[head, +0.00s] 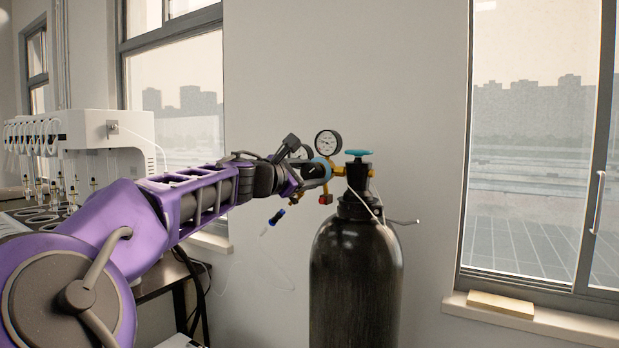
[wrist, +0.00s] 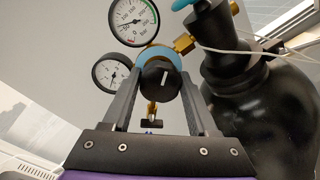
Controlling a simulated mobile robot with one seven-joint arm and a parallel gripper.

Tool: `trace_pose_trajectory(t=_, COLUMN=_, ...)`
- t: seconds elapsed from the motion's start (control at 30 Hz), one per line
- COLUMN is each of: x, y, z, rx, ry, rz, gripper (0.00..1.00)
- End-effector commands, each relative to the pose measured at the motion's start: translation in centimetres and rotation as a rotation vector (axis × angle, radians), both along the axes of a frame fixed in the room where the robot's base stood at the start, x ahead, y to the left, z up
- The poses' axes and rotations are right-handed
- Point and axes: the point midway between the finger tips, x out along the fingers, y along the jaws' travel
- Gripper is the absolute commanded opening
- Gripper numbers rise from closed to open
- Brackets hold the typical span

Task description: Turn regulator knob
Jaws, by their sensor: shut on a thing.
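The regulator knob (wrist: 160,79) is black with a white mark and sits at the front of the blue regulator body (wrist: 153,54). In the wrist view my gripper (wrist: 158,80) has one finger on each side of the knob and is shut on it. In the head view my gripper (head: 312,172) reaches the regulator from the left and mostly hides the knob. Two round gauges sit at the regulator: a larger upper gauge (wrist: 133,20) and a smaller left gauge (wrist: 111,74).
The black gas cylinder (head: 356,275) stands to the right below the regulator, with a teal valve handwheel (head: 359,153) on top. A thin white tube (head: 368,205) hangs at its neck. A white distiller machine (head: 110,135) stands on a bench at left. Windows are on both sides.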

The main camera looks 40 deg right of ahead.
Motion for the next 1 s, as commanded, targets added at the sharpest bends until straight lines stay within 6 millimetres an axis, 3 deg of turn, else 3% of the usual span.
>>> trace_pose_trajectory(t=0.33, x=-0.10, y=-0.07, z=-0.27, rx=0.054, ry=-0.118, rz=-0.004, gripper=0.03)
trace_pose_trajectory(t=0.87, x=-0.10, y=-0.07, z=-0.31, rx=0.061, ry=-0.134, rz=-0.004, gripper=0.03)
trace_pose_trajectory(t=0.9, x=-0.10, y=-0.07, z=-0.30, rx=0.060, ry=-0.133, rz=-0.004, gripper=0.66)
trace_pose_trajectory(t=1.0, x=-0.07, y=-0.06, z=-0.25, rx=0.060, ry=-0.133, rz=-0.003, gripper=0.84)
